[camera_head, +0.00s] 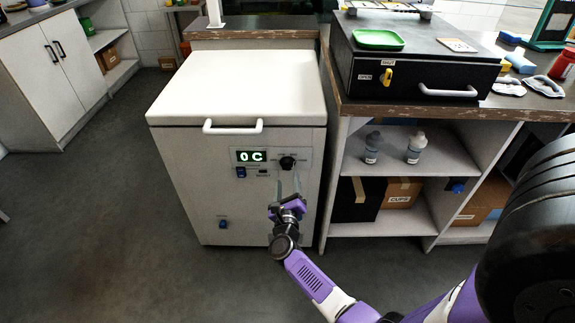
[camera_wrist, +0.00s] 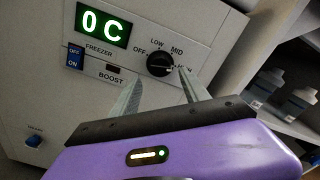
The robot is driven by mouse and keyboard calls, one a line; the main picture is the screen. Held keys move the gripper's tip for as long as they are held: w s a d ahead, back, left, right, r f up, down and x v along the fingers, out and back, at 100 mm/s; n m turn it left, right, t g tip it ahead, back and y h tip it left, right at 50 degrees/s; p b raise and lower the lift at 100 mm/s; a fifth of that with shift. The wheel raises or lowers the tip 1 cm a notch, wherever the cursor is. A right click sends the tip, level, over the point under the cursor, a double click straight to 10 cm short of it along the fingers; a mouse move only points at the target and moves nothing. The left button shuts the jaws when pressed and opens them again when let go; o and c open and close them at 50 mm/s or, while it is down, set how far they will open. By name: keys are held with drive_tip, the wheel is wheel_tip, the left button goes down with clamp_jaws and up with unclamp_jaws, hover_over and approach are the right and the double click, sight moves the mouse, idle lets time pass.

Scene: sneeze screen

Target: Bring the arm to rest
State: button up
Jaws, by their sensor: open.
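My gripper (camera_head: 289,183) is in front of the freezer's control panel, with its two fingers pointing at it. It is open with nothing between the fingers. In the wrist view the fingertips (camera_wrist: 160,76) stand just below and to either side of the black dial (camera_wrist: 159,64). I cannot tell whether they touch it. The right fingertip partly covers a label beside the dial. The white chest freezer (camera_head: 185,165) has its lid closed. Its green display (camera_head: 251,156) reads 0 C. My purple arm reaches in from the lower right.
A counter and open shelf (camera_head: 440,150) stand close on the right, with bottles (camera_head: 415,147) and boxes (camera_head: 402,192). A black case (camera_head: 412,62) with a green tray (camera_head: 378,39) sits on the counter. The floor (camera_head: 100,230) at the left is clear.

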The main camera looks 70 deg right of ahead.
idle(0.5)
drive_tip(key=w+a+r+n+t, duration=0.3)
drive_tip(key=a+r+n+t, duration=0.2)
drive_tip(key=r+n, duration=0.45)
drive_tip(key=s+a+r+n+t+y+p, duration=0.1)
drive_tip(key=s+a+r+n+t+y, duration=0.15)
drive_tip(key=a+n, duration=0.45)
drive_tip(key=s+a+r+n+t+y+p, duration=0.1)
drive_tip(key=a+n+t+y, duration=0.15)
drive_tip(key=a+n, duration=0.45)
drive_tip(key=s+a+r+n+y+p, duration=0.1)
drive_tip(key=s+a+r+n+y, duration=0.3)
drive_tip(key=s+a+n, duration=0.2)
drive_tip(key=s+a+r+n+g+y+p, duration=0.1)
drive_tip(key=s+a+r+n+y+p, duration=0.1)
drive_tip(key=s+a+n, duration=0.4)
drive_tip(key=s+a+r+n+g+y+p, duration=0.1)
drive_tip(key=s+a+r+n+y+p, duration=0.1)
drive_tip(key=s+a+r+n+y, duration=0.3)
drive_tip(key=shift+s+a+r+n+y, duration=0.3)
drive_tip(key=shift+s+a+r+n, duration=0.55)
drive_tip(key=shift+s+a, duration=1.4)
